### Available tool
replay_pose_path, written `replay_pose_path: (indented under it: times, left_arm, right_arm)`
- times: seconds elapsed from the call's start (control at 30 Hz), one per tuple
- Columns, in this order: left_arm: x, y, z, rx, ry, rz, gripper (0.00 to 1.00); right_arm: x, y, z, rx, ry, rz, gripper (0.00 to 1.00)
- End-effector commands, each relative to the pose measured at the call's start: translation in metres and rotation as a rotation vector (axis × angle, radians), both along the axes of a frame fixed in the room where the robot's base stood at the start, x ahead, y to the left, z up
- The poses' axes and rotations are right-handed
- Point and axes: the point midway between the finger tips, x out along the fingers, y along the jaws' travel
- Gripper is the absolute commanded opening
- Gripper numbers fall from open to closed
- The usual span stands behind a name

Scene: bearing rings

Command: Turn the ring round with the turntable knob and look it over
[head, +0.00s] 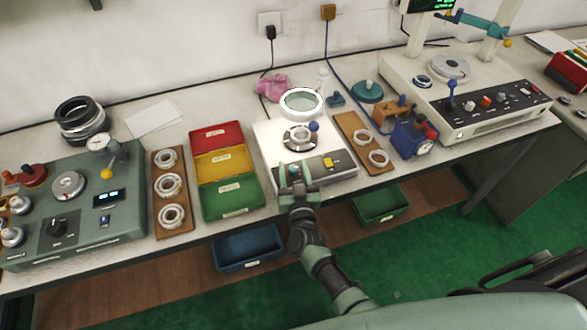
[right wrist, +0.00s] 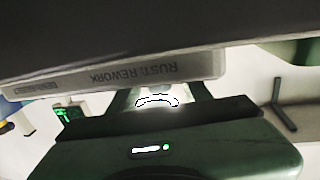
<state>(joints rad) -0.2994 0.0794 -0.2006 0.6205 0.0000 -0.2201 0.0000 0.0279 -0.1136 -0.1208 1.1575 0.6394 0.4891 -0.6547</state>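The ring (head: 298,138) lies flat on the turntable of a white inspection stand (head: 268,150). The blue turntable knob (head: 313,126) stands at the right far edge of the ring. A round magnifier with a lit white rim (head: 301,102) is just behind it. My right gripper (head: 295,171) is at the front edge of the stand, nearer to me than ring and knob and apart from both. Its fingers look spread, with nothing seen between them. In the right wrist view a bright white curved piece (right wrist: 157,101) shows between them. My left gripper is not in view.
Left of the stand are red, yellow and green bins (head: 228,197) and a wooden board with several rings (head: 155,212). Right is a board with rings (head: 347,127) and a blue device (head: 410,140). An upside-down "RUST: REWORK" label (right wrist: 130,75) is close to the right wrist.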

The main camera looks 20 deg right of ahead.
Motion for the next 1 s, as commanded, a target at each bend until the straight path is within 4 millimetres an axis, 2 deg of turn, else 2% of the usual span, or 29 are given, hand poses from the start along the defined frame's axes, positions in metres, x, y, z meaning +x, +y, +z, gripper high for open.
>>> replay_pose_path:
  times: [0.33, 0.73, 1.0]
  left_arm:
    - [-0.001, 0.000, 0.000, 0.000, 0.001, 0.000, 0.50]
    - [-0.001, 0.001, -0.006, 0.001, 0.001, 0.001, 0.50]
    - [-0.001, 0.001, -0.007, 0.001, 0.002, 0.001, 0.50]
  right_arm:
    - [-0.006, 0.001, -0.001, -0.001, 0.002, 0.000, 0.48]
    - [-0.067, 0.011, -0.002, 0.000, 0.002, 0.000, 0.48]
    - [-0.077, 0.013, 0.000, -0.001, -0.001, 0.000, 0.48]
